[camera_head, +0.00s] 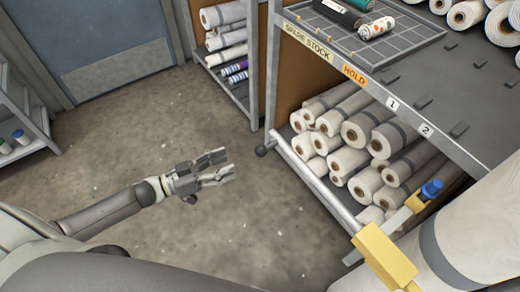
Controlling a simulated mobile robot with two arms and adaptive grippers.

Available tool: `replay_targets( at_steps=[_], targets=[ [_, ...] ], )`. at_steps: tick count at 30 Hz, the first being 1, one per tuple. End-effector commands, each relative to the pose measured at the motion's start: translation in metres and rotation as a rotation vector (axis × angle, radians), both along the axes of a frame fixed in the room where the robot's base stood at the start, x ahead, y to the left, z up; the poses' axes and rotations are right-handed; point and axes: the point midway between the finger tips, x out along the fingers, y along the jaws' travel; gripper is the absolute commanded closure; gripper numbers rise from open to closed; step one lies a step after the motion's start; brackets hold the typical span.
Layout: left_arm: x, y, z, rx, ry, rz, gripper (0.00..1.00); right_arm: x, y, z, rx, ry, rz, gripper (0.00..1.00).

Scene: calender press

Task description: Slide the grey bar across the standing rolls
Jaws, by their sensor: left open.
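The grey bar (315,182) runs slantwise in front of the lower shelf of the rack. A dark ball knob (261,151) is at its far left end, and its near end meets a yellow bracket (385,258). A large pale roll with a grey band (470,240) is at the lower right, cut off by the frame, beside the yellow bracket. My left gripper (229,164) is open and empty, above the floor to the left of the bar and apart from the knob. My right gripper is out of view.
Several white rolls (365,133) lie stacked on the lower shelf behind the bar. The shelf top (440,90) holds a gridded tray (388,42) with small rolls. A blue-topped yellow part (425,195) juts out near the bracket. The floor (120,150) around my left gripper is clear.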

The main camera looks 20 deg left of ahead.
Motion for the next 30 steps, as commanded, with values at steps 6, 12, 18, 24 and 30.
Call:
replay_targets(
  at_steps=[6, 12, 18, 24, 30],
  targets=[
    [0.003, -0.018, 0.016, -0.029, -0.010, -0.049, 0.46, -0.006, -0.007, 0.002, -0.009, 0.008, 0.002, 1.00],
    [0.027, -0.044, 0.017, -0.028, -0.014, -0.047, 0.46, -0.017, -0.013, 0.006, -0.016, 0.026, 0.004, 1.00],
    [0.051, -0.071, 0.017, -0.027, -0.013, -0.045, 0.46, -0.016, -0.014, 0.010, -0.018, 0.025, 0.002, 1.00],
    [0.064, -0.086, 0.015, -0.026, -0.010, -0.045, 0.46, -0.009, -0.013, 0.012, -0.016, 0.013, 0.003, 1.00],
    [0.067, -0.089, 0.014, -0.023, -0.010, -0.044, 0.46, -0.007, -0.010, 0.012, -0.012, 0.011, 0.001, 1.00]
  ],
)
